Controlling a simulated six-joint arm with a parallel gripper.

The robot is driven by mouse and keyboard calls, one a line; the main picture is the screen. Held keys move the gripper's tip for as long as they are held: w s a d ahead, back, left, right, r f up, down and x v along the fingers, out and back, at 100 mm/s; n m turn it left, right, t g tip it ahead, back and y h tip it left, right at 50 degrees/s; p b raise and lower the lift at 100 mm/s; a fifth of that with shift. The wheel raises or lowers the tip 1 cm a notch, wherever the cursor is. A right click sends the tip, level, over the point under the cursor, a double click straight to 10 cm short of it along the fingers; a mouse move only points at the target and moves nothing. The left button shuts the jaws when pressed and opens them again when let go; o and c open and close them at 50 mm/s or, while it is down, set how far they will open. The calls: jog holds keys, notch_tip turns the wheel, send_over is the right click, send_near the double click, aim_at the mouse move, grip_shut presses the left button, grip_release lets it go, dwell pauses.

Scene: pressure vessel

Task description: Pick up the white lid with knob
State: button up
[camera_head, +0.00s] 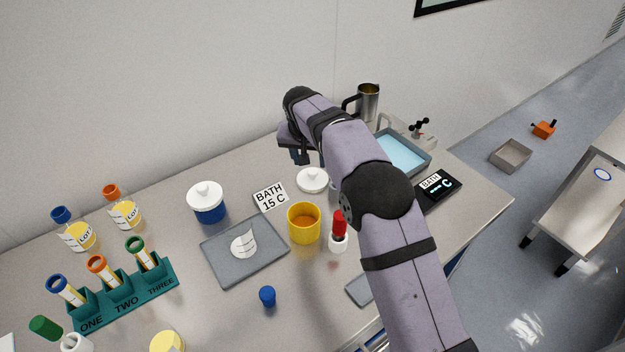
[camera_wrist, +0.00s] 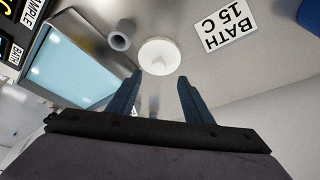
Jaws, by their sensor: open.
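A round white lid with a knob (camera_head: 313,178) lies on the table behind the yellow cup, partly beside my arm. In the wrist view the same white lid (camera_wrist: 159,55) sits just beyond the fingertips, about centred between them. My gripper (camera_wrist: 158,86) is open with nothing between its blue fingers. In the head view my gripper (camera_head: 303,155) is above and behind the lid, partly hidden by my arm. Another white knobbed lid (camera_head: 205,194) sits on a blue jar (camera_head: 209,213) to the left.
A "BATH 15 C" card (camera_head: 270,196) lies left of the lid, with a yellow cup (camera_head: 304,224) in front. A small grey cylinder (camera_wrist: 122,36) stands close beside the lid. A blue water bath (camera_head: 402,152) and a steel jug (camera_head: 368,102) are at the right.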

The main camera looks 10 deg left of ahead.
aim_at(312, 171)
jog(key=shift+p+x, duration=2.25)
jog(key=shift+x, duration=1.35)
jog(key=shift+w+d, duration=0.1)
jog(key=shift+d, duration=0.05)
jog(key=c, duration=1.1)
